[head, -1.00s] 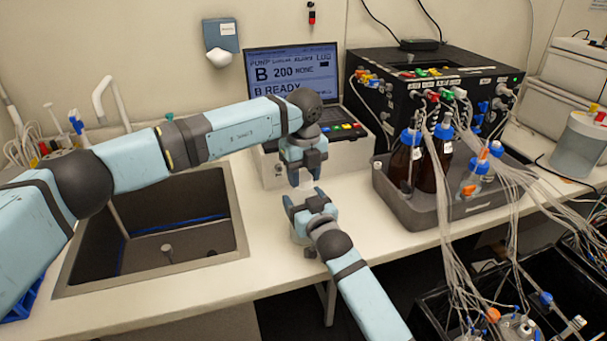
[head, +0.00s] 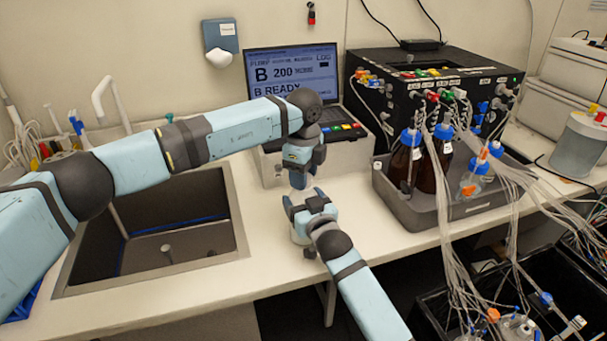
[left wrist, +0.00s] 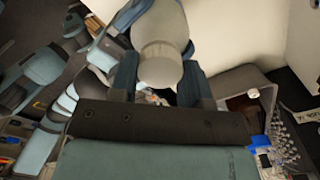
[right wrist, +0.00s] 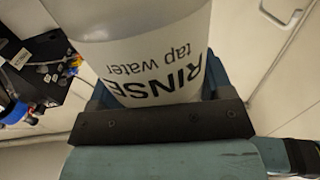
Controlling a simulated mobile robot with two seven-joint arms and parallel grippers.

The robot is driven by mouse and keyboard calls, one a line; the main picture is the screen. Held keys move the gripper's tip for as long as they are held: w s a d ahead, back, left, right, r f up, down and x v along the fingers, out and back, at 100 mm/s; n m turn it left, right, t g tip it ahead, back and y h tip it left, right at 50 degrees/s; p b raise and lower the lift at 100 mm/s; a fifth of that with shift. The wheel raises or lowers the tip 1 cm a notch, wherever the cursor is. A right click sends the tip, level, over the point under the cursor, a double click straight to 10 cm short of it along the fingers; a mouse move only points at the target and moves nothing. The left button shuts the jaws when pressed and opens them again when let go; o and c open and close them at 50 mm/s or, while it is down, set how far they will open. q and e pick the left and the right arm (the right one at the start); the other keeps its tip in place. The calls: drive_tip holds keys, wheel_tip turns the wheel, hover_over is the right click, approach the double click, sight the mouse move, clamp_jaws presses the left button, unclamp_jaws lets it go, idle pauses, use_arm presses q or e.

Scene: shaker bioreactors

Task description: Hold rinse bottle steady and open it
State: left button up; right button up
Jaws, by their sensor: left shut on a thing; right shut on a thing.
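The rinse bottle (right wrist: 150,60) is whitish, with black lettering reading "RINSE tap water" in the right wrist view. In the head view only a little of it (head: 299,238) shows around my right gripper, near the counter's front. My right gripper (head: 308,206) is shut around the bottle's body. My left gripper (head: 299,178) points down directly above it, shut on the pale round cap (left wrist: 163,66), which sits between its fingers in the left wrist view. I cannot tell whether the cap is still seated on the neck.
A sink (head: 165,250) lies to the left. A laptop (head: 292,80) stands behind the grippers. A grey tray (head: 420,212) with brown bottles (head: 402,165) and tubing stands to the right. Some bare counter (head: 350,200) separates the grippers from the tray.

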use_arm(q)
drive_tip(key=shift+r, duration=0.2)
drive_tip(key=shift+r, duration=0.9)
drive_tip(key=shift+r, duration=2)
use_arm(e)
drive_tip(key=o, duration=1.7)
drive_tip(key=shift+o, duration=0.2)
